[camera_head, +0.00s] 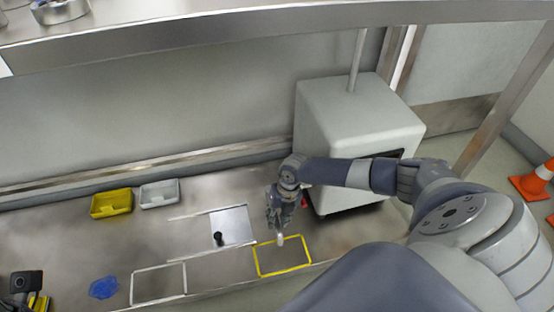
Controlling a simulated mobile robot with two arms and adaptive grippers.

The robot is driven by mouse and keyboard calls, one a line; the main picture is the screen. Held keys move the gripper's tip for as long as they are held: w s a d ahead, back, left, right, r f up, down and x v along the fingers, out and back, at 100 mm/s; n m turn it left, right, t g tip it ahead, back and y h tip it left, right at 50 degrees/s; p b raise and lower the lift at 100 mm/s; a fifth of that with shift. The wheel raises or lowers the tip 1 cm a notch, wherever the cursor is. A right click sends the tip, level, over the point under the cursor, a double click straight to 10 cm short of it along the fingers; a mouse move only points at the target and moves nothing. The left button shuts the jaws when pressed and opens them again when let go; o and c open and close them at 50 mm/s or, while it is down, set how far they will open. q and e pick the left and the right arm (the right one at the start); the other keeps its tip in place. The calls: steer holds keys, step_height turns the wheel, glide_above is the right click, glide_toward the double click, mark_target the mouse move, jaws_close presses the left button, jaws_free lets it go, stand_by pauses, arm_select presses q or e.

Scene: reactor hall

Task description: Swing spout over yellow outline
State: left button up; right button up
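The yellow outline (259,264) is a rectangle on the front part of the metal bench. My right gripper (277,222) points down just behind its upper left side, at the front left of a pale grey cabinet (340,110). A small whitish tip (280,240) shows just below the fingers, at the outline's back edge; it may be the spout's end, but I cannot tell. The rest of the spout is not clearly visible behind my gripper and arm. Whether the fingers grip anything is too small to tell.
A white outline (158,299), a blue item (103,287) and a metal plate (235,226) with a black knob (219,239) lie left. Yellow (111,204) and grey (159,194) trays stand behind. A shelf (230,32) crosses above.

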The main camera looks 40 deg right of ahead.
steer(key=shift+r, duration=0.1)
step_height(320, 180, up, 12)
steer(key=s+d, duration=0.1)
steer(key=d, duration=0.1)
steer(key=shift+f, duration=0.2)
stand_by(0.3)
stand_by(0.3)
